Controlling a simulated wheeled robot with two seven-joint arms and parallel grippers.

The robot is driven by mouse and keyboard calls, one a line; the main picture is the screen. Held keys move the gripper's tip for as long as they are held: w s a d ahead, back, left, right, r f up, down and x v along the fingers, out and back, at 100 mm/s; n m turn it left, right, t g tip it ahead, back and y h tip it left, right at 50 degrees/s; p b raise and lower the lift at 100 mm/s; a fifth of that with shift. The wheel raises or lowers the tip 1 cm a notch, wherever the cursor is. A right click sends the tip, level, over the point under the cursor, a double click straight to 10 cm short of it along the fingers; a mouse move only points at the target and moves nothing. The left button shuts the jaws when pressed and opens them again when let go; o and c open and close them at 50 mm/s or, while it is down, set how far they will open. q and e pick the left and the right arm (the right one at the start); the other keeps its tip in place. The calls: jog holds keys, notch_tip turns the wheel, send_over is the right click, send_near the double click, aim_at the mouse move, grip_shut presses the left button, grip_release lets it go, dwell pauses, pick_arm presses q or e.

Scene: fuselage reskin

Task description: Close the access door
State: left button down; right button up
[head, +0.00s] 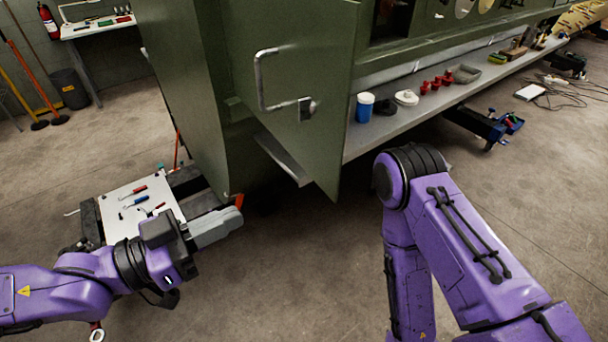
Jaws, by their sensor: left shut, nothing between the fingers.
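The access door (305,65) is a dark green panel in the upper middle of the head view. It stands open, swung out at an angle from the green fuselage side. A pale bar handle (260,80) and a small latch block (306,109) are on its face. My left gripper (226,225) is shut and empty, low and left of the door, apart from it and beside the small tool-covered platform. My right arm shows at the right with its elbow up near the shelf; its gripper is out of view.
A grey shelf (385,133) along the fuselage holds a blue jar (364,108), red fittings (437,84) and other small parts. A white board (140,193) with tools lies at lower left. A dark bin (71,89) stands far left. Open concrete floor lies below the door.

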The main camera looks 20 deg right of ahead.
aim_at(323, 177)
pick_arm(q)
jog(key=shift+m+g, duration=0.3)
jog(key=shift+m, duration=0.2)
jog(key=p+x, duration=0.1)
jog(key=x, duration=0.3)
jog(key=r+p+x, duration=0.1)
jog(key=x, duration=0.3)
jog(key=p+x, duration=0.1)
jog(key=x, duration=0.4)
jog(key=shift+s+d+r, duration=0.1)
jog(key=shift+s+r, duration=0.2)
jog(key=shift+s, duration=0.05)
jog(key=shift+w+d+f, duration=0.1)
jog(key=shift+w+d, duration=0.1)
jog(key=shift+d, duration=0.3)
jog(key=shift+d, duration=0.1)
